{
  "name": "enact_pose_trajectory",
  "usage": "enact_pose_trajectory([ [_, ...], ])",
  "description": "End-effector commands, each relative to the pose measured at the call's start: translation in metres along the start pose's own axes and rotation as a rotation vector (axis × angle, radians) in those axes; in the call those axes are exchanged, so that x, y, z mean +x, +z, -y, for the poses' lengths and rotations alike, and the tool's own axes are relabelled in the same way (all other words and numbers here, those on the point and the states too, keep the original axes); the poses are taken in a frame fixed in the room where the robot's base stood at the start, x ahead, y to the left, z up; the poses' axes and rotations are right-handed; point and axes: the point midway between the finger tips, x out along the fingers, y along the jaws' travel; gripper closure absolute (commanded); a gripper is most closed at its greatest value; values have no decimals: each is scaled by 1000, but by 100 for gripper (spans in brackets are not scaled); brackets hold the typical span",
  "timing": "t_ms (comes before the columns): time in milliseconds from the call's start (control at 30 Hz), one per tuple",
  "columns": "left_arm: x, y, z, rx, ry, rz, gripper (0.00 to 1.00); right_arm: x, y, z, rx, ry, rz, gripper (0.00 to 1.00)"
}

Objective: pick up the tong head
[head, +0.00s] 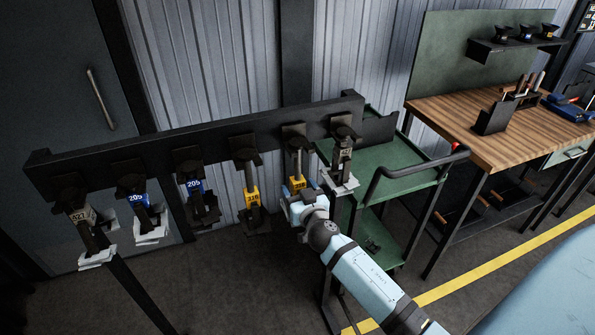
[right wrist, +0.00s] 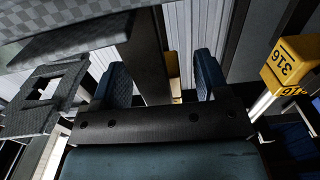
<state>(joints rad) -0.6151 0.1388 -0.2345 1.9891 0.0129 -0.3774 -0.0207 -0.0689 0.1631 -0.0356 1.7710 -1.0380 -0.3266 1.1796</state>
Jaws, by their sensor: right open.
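Several tong heads hang in a row from a dark rack rail (head: 225,135). Their labels are white, blue or yellow. My right gripper (head: 297,190) is at the second head from the right, a yellow-labelled tong head (head: 298,165), and hides its lower part. In the right wrist view the gripper's two fingers (right wrist: 160,70) stand apart, with a yellow piece (right wrist: 172,65) visible beyond the gap between them. Whether the fingers touch it I cannot tell. Another yellow head marked 316 (right wrist: 293,68) is at the right of that view. My left gripper is not in view.
A white-labelled head (head: 342,160) hangs close on the right. A green cart (head: 410,160) stands behind the rack's right end. A wooden workbench (head: 500,125) is at the back right. A yellow line (head: 500,262) crosses the floor.

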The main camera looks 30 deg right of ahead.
Motion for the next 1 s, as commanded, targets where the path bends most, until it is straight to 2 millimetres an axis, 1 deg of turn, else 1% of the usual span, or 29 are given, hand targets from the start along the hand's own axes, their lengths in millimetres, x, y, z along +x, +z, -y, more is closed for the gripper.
enact_pose_trajectory([
  [100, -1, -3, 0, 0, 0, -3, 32, 5, 0, 0, 1, 0, 0, 32],
  [267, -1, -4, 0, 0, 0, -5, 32, 5, 1, 0, 1, 0, 1, 32],
  [367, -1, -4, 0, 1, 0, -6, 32, 5, 1, 0, 1, 0, 1, 53],
  [400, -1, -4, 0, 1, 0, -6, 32, 5, 1, 0, 1, 0, 1, 62],
  [567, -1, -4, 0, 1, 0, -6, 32, 4, 1, 0, 1, 0, 1, 99],
  [600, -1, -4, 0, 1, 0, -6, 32, 4, 1, 0, 1, 0, 1, 100],
  [867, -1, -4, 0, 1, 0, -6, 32, 5, -2, 0, 1, 0, -2, 100],
  [1000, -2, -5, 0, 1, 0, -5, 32, 5, -8, 0, 2, -1, -3, 100],
])
